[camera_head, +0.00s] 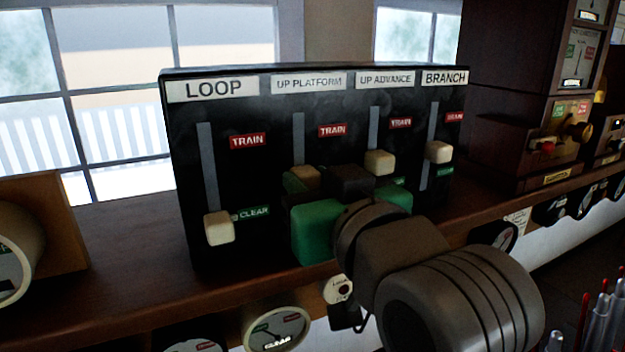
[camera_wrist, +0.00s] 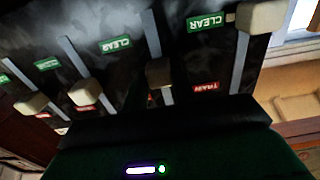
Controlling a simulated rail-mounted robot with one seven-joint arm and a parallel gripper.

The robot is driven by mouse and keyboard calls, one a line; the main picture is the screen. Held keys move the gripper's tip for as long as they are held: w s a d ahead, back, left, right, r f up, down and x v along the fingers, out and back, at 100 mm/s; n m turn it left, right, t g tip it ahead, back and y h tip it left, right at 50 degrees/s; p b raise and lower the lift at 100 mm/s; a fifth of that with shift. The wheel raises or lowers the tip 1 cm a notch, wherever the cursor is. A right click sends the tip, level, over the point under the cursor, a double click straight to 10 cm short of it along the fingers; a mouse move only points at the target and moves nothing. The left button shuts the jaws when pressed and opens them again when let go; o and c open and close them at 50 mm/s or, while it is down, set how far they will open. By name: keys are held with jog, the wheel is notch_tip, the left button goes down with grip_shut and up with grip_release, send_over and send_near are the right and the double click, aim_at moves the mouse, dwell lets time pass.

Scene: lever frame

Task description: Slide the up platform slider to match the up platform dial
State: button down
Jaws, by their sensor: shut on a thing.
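The up platform slider's knob (camera_head: 305,177) is partly hidden by my gripper in the head view. It stands below the red TRAIN label (camera_head: 332,131), partway down its slot. In the wrist view the picture is upside down, and this knob (camera_wrist: 159,72) sits dark between its green CLEAR label (camera_wrist: 116,44) and a hint of red. My gripper (camera_head: 320,182), with green finger bodies, is shut on the knob. A round dial (camera_head: 277,330) with red and green marks and the word CLEAR is below the shelf. I cannot tell which dial is the up platform one.
The loop knob (camera_head: 219,228) is low, beside CLEAR. The up advance knob (camera_head: 379,162) and branch knob (camera_head: 438,152) stand close to the right of my gripper. The black panel (camera_head: 190,160) rests on a wooden shelf (camera_head: 120,245). A wooden cabinet (camera_head: 505,120) stands at right.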

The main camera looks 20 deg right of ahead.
notch_tip(320, 180, down, 5)
jog(key=shift+r+b, duration=0.2)
jog(key=shift+b, duration=0.9)
jog(key=shift+r, duration=0.1)
jog(key=c, duration=1.1)
grip_release()
jog(key=shift+s, duration=0.1)
jog(key=s+b, duration=0.1)
jog(key=s, duration=0.6)
jog(key=shift+s, duration=0.35)
